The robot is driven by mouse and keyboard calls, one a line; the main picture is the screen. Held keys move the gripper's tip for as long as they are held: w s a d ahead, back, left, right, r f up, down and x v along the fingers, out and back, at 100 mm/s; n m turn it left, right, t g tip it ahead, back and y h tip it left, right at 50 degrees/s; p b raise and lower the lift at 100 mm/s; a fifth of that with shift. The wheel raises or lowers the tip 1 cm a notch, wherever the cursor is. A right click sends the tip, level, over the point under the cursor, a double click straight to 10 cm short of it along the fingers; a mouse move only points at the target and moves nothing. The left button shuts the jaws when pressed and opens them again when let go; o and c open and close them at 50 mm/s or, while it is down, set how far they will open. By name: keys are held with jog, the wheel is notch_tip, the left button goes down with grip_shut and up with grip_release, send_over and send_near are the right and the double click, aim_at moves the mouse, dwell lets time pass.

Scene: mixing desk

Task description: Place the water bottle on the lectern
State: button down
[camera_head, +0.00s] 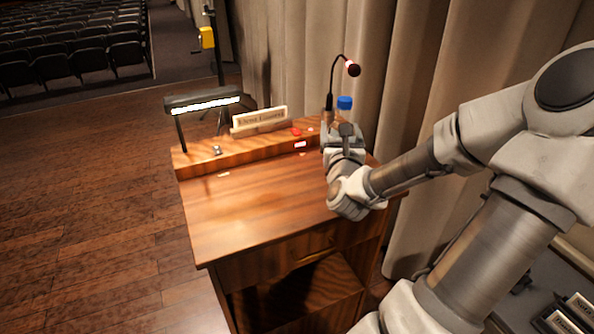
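The wooden lectern (245,215) stands in the middle of the view, with a sloping top and a raised back ledge. The water bottle (344,103) shows as a blue cap and a little of its clear upper body at the back right of the lectern, upright. My gripper (341,128) is right at the bottle, in front of its body, over the right end of the ledge. My gripper and wrist hide the lower bottle. I cannot tell whether the fingers are closed on it, or whether its base touches the ledge.
A lit lamp (203,103) stands at the ledge's left end, a name plate (259,120) in the middle, and a gooseneck microphone (332,80) beside the bottle. A small red item (296,132) lies on the ledge. The sloping top is mostly clear. Curtains (415,80) hang behind.

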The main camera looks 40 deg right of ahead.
jog(key=w+a+f+b, duration=0.1)
jog(key=w+a+f, duration=0.3)
jog(key=w+f, duration=0.6)
jog(key=shift+f, duration=0.2)
jog(key=shift+f+b, duration=0.1)
jog(key=shift+b, duration=0.25)
jog(key=shift+f, duration=0.15)
grip_release()
jog(key=shift+s+a, duration=0.1)
